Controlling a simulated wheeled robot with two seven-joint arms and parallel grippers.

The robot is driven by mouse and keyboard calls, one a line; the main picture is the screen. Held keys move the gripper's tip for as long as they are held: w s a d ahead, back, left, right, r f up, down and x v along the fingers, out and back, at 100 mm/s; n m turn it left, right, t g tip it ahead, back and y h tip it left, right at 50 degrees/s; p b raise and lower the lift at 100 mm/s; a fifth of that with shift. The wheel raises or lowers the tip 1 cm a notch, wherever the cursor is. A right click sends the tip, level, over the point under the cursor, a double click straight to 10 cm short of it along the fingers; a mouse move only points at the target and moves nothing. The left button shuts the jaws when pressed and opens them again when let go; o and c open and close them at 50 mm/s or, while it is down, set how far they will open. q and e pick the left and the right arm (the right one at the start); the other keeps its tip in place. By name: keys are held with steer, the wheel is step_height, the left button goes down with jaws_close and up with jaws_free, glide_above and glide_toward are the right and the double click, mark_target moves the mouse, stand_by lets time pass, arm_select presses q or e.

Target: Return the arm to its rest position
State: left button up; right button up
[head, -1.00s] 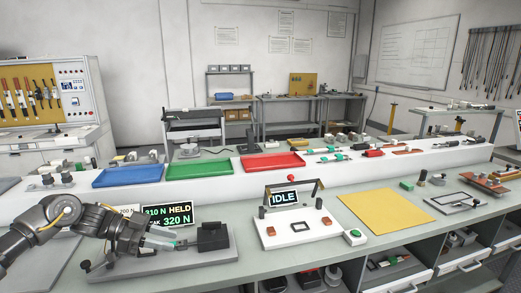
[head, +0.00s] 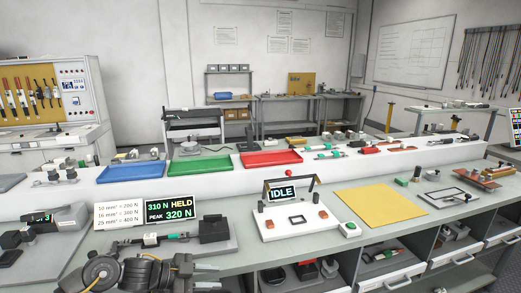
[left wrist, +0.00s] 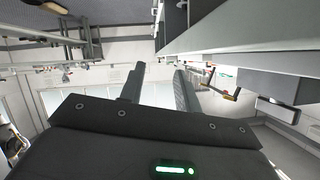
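My left arm (head: 130,272) shows at the bottom left edge of the head view, in front of the pull tester; its fingertips are not clear there. In the left wrist view my left gripper (left wrist: 158,78) has its two dark fingers apart with nothing between them. The grey pull tester (head: 215,230) stands on the bench. A dark piece with a green section (head: 170,238) lies on it, clear of my gripper. Its display (head: 170,211) reads 310 N HELD, PEAK 320 N. My right gripper is not in view.
A white limits card (head: 118,214) stands beside the display. To the right are a white fixture (head: 295,222) marked IDLE and a yellow mat (head: 380,209). Blue (head: 128,173), green (head: 200,167) and red (head: 271,159) trays sit on the raised shelf. Open drawers (head: 390,258) lie below the bench.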

arm_select(q)
steer(key=s+d+f+n+t+y, duration=0.4)
steer(key=s+f+n+t, duration=0.1)
steer(key=s+f+t, duration=0.15)
steer(key=s+a+f+n+g+y, duration=0.3)
steer(key=s+a, duration=0.2)
steer(key=s, duration=0.4)
steer(key=s+a+f+n+g+y, duration=0.25)
steer(key=s+a+n, duration=0.2)
steer(key=s, duration=0.55)
steer(key=s+a+f+n+g+y, duration=0.25)
steer(key=s+a+f, duration=0.2)
steer(key=s, duration=0.45)
step_height(320, 180, down, 23)
steer(key=s+a+f+g, duration=0.1)
steer(key=s+a+f, duration=0.1)
steer(key=s+f, duration=0.6)
steer(key=s+a+f+g, duration=0.1)
steer(key=s+a+f, duration=0.1)
steer(key=s+f, duration=0.7)
steer(key=shift+s+f+y, duration=0.15)
steer(key=shift+s+y, duration=0.1)
steer(key=shift+y, duration=0.05)
